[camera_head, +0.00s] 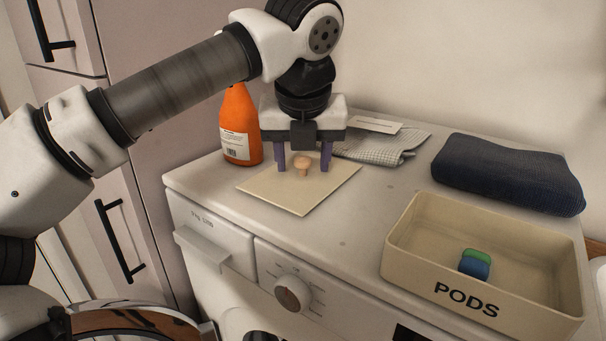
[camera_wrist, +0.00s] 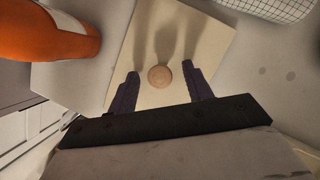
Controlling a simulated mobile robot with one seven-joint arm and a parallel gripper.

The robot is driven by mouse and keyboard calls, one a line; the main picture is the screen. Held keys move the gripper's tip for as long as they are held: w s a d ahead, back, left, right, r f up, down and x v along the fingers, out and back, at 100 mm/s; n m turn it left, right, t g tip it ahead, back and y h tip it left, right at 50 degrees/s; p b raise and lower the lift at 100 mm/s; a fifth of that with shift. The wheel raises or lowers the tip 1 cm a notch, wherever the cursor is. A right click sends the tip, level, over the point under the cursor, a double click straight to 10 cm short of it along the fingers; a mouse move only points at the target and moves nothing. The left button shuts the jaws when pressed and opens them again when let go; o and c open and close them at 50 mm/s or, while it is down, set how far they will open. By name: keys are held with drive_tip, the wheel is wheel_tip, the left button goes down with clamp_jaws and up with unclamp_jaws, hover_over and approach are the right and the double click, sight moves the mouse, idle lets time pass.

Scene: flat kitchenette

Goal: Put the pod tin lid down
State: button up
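The pod tin lid (camera_head: 298,198) is a flat cream panel with a round wooden knob (camera_head: 303,162) in its middle. It lies on the washing machine top, left of the open pod tin (camera_head: 412,259). My gripper (camera_head: 304,168) is open above the lid, its two dark purple fingers on either side of the knob. In the wrist view the lid (camera_wrist: 205,40) spreads under the fingers, and the knob (camera_wrist: 159,76) sits between them with a gap on each side. The gripper (camera_wrist: 160,72) holds nothing.
An orange bottle (camera_head: 240,125) stands close to the left of the gripper. A checked cloth (camera_head: 385,148) lies behind, with a dark folded towel (camera_head: 508,175) to the right. The tin holds a green and a blue pod (camera_head: 474,268). The top between lid and tin is clear.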

clamp_jaws()
drive_tip(key=shift+r, duration=0.1)
